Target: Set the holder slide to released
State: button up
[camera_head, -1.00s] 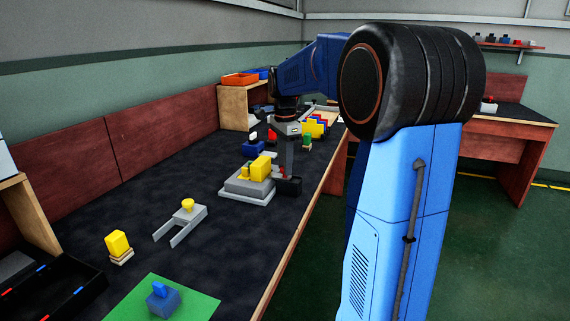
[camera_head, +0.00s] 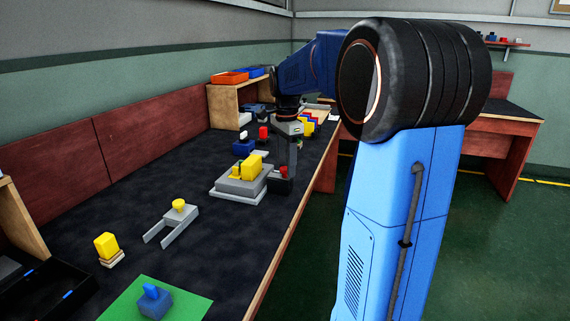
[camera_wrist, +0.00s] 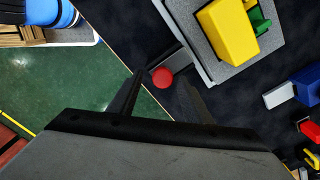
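The holder is a grey stepped block (camera_head: 222,190) on the dark bench, with a yellow block (camera_head: 250,168) and a small green piece on top; the yellow block also shows in the wrist view (camera_wrist: 228,30). A grey bar (camera_wrist: 163,62), which looks like the slide, sticks out from the holder's side towards the bench edge. A round red knob (camera_wrist: 162,77) is at its outer end. My gripper (camera_wrist: 160,92) is open, with one dark finger on each side of the knob; I cannot tell whether either touches it. In the head view the knob (camera_head: 284,169) shows beside my gripper.
A grey fork-shaped part (camera_head: 172,222) with a yellow knob, a yellow block (camera_head: 106,245) and a blue part on a green mat (camera_head: 190,304) lie nearer on the bench. Blue, red and yellow parts and a wooden shelf (camera_head: 228,104) stand farther back. The bench edge is close beside my gripper.

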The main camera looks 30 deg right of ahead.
aim_at(286, 168)
notch_tip(286, 168, up, 18)
jog(key=shift+f, duration=0.25)
dwell(0.5)
dwell(0.5)
